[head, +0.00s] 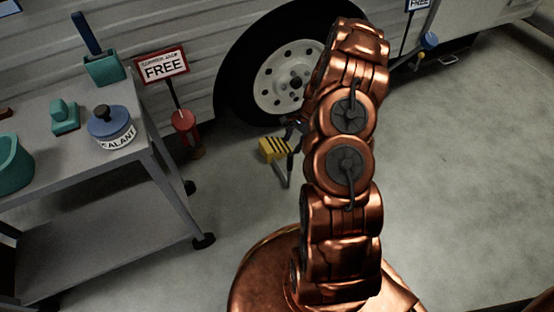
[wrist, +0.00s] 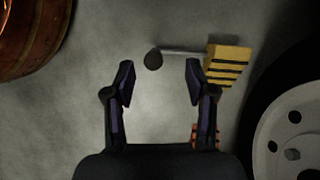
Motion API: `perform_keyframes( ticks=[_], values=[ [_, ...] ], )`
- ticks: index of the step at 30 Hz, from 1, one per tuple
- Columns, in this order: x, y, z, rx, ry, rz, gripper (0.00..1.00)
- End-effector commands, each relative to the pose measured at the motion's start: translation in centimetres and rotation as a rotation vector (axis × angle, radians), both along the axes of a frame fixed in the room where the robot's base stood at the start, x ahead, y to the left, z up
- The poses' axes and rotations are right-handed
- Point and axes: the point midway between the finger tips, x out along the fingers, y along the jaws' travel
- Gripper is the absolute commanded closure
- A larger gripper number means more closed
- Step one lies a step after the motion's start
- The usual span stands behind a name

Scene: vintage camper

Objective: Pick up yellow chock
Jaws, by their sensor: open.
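The yellow chock (head: 273,150) with black stripes sits on the floor by the camper's wheel in the head view. In the wrist view the yellow chock (wrist: 228,66) is at the upper right, just beyond and outside the right finger. A thin grey rod runs left from it to a dark round end (wrist: 153,60), which lies ahead of the gap between the fingers. My gripper (wrist: 159,80) is open and empty, pointing down at the floor. In the head view my arm hides most of the gripper; part of it shows just right of the chock.
The camper's wheel (head: 292,80) stands behind the chock, and at right in the wrist view. A grey cart (head: 95,165) with a sealant jar (head: 111,129) and teal items stands at left. Floor at right is clear.

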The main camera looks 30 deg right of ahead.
Motion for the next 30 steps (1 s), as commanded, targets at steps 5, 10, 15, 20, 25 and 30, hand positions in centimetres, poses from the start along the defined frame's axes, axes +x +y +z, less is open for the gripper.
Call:
perform_keyframes(
  ticks=[5,10,15,20,25,30],
  values=[
    [-0.7,-2.1,-4.8,-0.007,0.024,-0.082,0.44],
    [-0.8,-2.5,-6.3,-0.009,0.031,-0.105,0.44],
    [-0.8,-1.7,-7.8,-0.007,0.032,-0.104,0.44],
    [-0.9,-1.4,-8.5,-0.007,0.032,-0.103,0.44],
    [-0.9,-0.6,-10.2,-0.007,0.032,-0.102,0.44],
    [-0.9,0.3,-12.3,-0.008,0.03,-0.103,0.44]
  ],
)
